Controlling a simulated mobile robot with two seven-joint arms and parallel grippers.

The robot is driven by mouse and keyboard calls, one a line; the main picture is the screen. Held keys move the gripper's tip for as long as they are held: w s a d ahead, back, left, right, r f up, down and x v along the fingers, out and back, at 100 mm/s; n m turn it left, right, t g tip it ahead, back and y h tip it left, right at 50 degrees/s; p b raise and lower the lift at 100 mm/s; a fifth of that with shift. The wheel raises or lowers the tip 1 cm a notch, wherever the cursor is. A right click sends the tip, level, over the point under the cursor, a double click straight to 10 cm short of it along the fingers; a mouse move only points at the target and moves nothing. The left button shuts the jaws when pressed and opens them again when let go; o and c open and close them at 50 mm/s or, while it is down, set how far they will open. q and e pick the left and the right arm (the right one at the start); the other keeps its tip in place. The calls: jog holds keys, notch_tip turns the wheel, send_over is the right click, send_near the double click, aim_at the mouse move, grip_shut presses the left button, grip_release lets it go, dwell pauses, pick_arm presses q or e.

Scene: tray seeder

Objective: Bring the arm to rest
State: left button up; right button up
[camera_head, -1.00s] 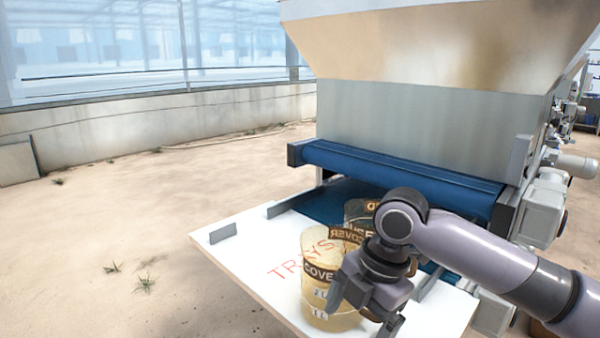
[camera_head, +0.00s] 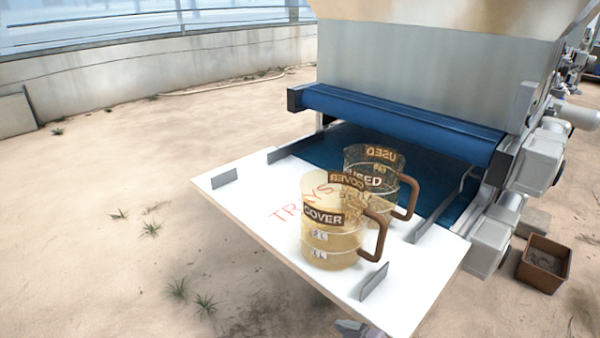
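The clear amber jug labelled COVER (camera_head: 328,238) stands upright on the white board (camera_head: 245,210), its brown handle to the right. Just behind it, the jug labelled USED (camera_head: 378,160) stands upright, partly hidden by the first; its handle also points right. No gripper is at either jug. A small grey piece, seemingly the tip of my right gripper (camera_head: 358,329), shows at the bottom edge, below the board. Most of it is cut off, so its opening cannot be made out. My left gripper is not in view.
The seeder's blue roller (camera_head: 400,118) and hopper (camera_head: 410,60) rise behind the board. Small grey guides (camera_head: 374,281) stand on the board. A brown bin with dark contents (camera_head: 543,262) sits on the ground at right. Sandy ground at left is open.

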jog(key=s+d+f+m+t+h, duration=0.1)
jog(key=s+d+f+m+h, duration=0.1)
jog(key=s+d, duration=0.4)
jog(key=s+d+f+m+t+h, duration=0.1)
jog(key=s+d+f+m+h, duration=0.2)
jog(key=s+d+f+m, duration=0.2)
jog(key=s+d, duration=0.2)
jog(key=d, duration=0.1)
jog(key=shift+d+f+m+t+p, duration=0.2)
jog(key=shift+m+t+p, duration=0.1)
jog(key=shift+t, duration=0.1)
